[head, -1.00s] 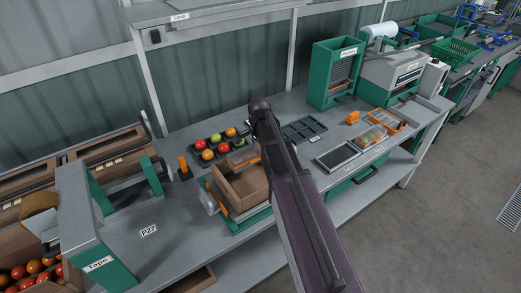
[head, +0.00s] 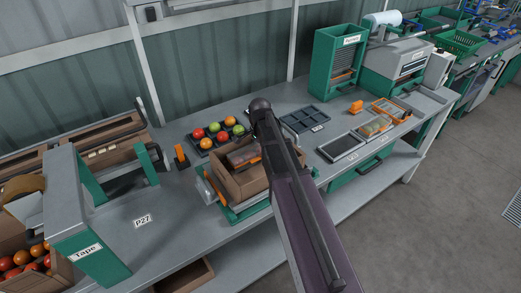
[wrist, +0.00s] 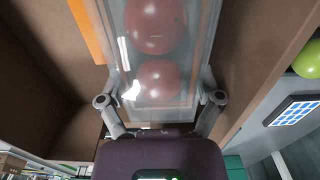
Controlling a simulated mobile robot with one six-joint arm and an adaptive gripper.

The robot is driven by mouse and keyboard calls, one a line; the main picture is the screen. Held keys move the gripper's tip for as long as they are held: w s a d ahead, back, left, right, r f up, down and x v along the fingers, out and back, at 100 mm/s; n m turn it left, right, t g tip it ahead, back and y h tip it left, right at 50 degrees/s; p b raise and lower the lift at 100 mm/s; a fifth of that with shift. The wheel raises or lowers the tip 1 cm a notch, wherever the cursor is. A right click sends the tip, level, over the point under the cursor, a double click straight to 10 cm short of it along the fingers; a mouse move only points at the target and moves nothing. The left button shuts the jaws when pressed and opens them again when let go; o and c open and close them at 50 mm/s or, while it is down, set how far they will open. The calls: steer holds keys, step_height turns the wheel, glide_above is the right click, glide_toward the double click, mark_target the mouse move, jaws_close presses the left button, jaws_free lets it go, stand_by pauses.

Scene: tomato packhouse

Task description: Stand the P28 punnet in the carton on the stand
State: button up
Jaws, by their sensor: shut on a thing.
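The carton (head: 232,186) is an open brown box tilted on the green stand (head: 248,211) at the front of the bench. A clear punnet (head: 243,157) with red tomatoes and an orange strip shows at the carton's opening, partly behind my arm. In the wrist view the punnet (wrist: 160,55) lies between my gripper's (wrist: 161,98) two fingers, which are shut on its sides. Carton walls (wrist: 270,65) show on both sides of it. No P28 label is readable. Whether the punnet touches the carton floor cannot be told.
A dark tray of red, green and orange tomatoes (head: 218,133) stands just behind the carton. An empty dark tray (head: 303,118) lies to its right. The Tape machine (head: 88,225) stands at the left, with a P27 label (head: 142,221) on bare bench between.

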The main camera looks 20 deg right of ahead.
steer(key=shift+f, duration=0.15)
steer(key=o, duration=0.9)
steer(key=shift+c, duration=0.2)
steer(key=shift+r+p, duration=4.95)
steer(key=shift+r, duration=0.05)
steer(key=shift+s, duration=0.1)
steer(key=s+a+n, duration=0.2)
steer(key=s+n, duration=0.5)
steer(key=s, duration=0.1)
steer(key=s+a+n, duration=0.1)
steer(key=s+n, duration=0.6)
steer(key=s, duration=0.2)
steer(key=shift+s+a, duration=0.15)
steer(key=shift+a, duration=0.25)
